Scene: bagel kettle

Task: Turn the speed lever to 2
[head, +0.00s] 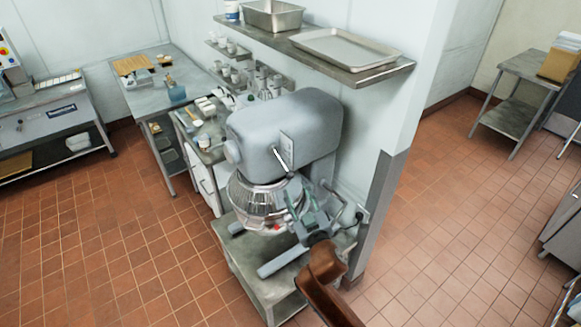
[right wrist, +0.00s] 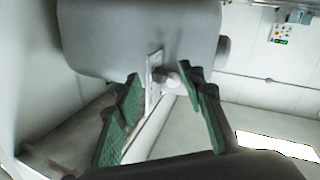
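The grey stand mixer (head: 285,120) stands on a low metal table. Its speed lever (head: 281,158) is a light rod beside a pale plate (head: 287,146) on the side of the mixer head. The numbers on the plate are too small to read. My right gripper (head: 300,192) is just below the lever, in front of the mixer. In the right wrist view my right gripper (right wrist: 160,82) is open, with green-padded fingers apart. The lever (right wrist: 150,130) runs between them, and I see no clear grip on it. My left gripper is not in view.
A wire-guarded bowl (head: 258,203) sits under the mixer head, close to my right gripper. A wall shelf with a metal tray (head: 345,50) hangs above. A wall corner (head: 384,200) stands right of the mixer. The tiled floor (head: 130,240) at left is clear.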

